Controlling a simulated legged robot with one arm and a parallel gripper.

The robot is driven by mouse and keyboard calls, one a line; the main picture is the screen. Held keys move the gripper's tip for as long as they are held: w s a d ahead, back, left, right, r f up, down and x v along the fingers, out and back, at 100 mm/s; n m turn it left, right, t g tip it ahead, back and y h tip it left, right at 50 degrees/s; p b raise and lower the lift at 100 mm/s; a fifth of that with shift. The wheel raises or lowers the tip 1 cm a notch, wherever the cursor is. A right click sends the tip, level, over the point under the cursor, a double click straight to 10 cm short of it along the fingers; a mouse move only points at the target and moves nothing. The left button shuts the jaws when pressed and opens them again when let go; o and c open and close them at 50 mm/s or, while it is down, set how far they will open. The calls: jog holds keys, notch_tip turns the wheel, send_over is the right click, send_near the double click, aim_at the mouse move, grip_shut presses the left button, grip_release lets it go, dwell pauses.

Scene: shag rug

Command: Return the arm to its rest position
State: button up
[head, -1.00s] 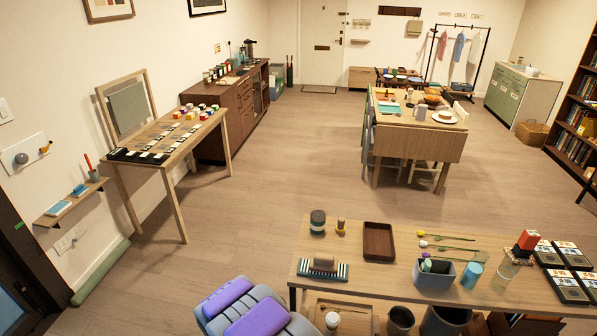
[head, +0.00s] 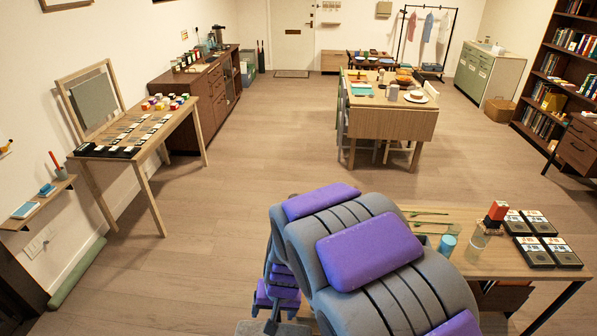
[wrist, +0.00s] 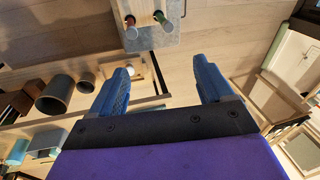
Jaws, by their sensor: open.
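My gripper (wrist: 160,88) shows in the wrist view with its two blue fingers spread wide apart and nothing between them. In the head view my arm, grey with purple pads, rises large in the lower middle. It covers much of the front table (head: 530,262). The gripper's fingertips cannot be made out in the head view.
A side table (head: 150,125) stands at left, a dining table (head: 392,122) farther back. The floor between is open.

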jog(key=s+d+r+g, duration=0.1)
jog(key=s+d+r, duration=0.4)
jog(key=s, duration=0.3)
jog(key=s+d+r+h, duration=0.1)
jog(key=s+d+r, duration=0.4)
jog(key=s+d, duration=0.3)
jog(key=s+d+r+g+h, duration=0.1)
jog(key=s+d+r, duration=0.4)
jog(key=s+d, duration=0.2)
jog(key=shift+s+g+b, duration=0.3)
jog(key=shift+s+b, duration=0.1)
jog(key=shift+s, duration=0.3)
